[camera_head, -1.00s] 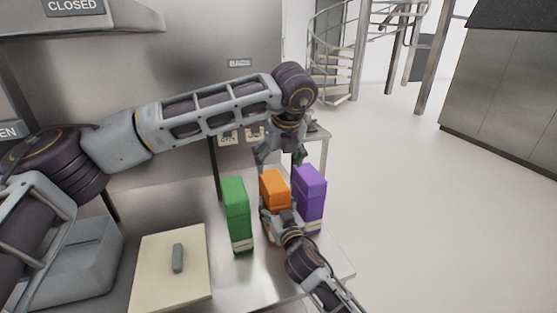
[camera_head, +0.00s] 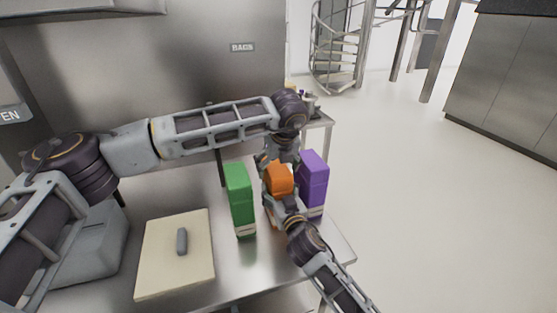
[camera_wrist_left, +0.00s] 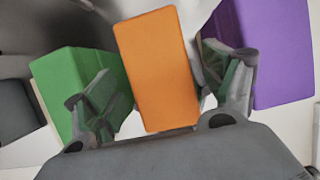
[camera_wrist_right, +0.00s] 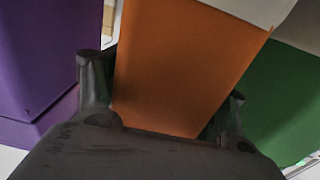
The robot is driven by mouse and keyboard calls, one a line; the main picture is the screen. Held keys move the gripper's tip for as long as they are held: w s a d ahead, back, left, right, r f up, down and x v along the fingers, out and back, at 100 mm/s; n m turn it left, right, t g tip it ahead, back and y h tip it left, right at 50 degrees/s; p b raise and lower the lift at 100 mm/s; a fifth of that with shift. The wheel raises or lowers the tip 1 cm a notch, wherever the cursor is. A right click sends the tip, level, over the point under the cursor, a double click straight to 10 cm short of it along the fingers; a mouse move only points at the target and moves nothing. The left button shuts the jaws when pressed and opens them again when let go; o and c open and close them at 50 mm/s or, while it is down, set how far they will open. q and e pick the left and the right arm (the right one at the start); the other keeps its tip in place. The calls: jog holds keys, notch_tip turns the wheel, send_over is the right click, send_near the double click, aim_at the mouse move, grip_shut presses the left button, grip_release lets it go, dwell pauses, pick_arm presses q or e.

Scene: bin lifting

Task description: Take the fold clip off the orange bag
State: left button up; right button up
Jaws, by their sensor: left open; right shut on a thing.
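The orange bag (camera_head: 279,180) stands upright on the steel table between the green bag and the purple bag. My left gripper (camera_head: 277,160) is at the top of the orange bag, coming from above. In the left wrist view the orange bag (camera_wrist_left: 158,68) lies between its two open fingers. My right gripper (camera_head: 279,203) is shut on the orange bag lower on its near side. In the right wrist view the orange bag (camera_wrist_right: 183,65) fills the space between the fingers. I cannot make out the fold clip on the bag in any view.
The green bag (camera_head: 239,198) stands close on the left and the purple bag (camera_head: 313,180) close on the right. A cream board (camera_head: 175,270) with a grey object (camera_head: 182,241) lies on the table at left. A grey bin (camera_head: 92,250) stands further left.

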aim_at(274, 162)
pick_arm(q)
jog(key=shift+x, duration=1.05)
jog(key=c, duration=1.2)
jog(key=shift+r, duration=1.2)
jog(key=shift+r, duration=1.95)
pick_arm(e)
jog(key=o, duration=1.6)
jog(key=shift+c, duration=0.2)
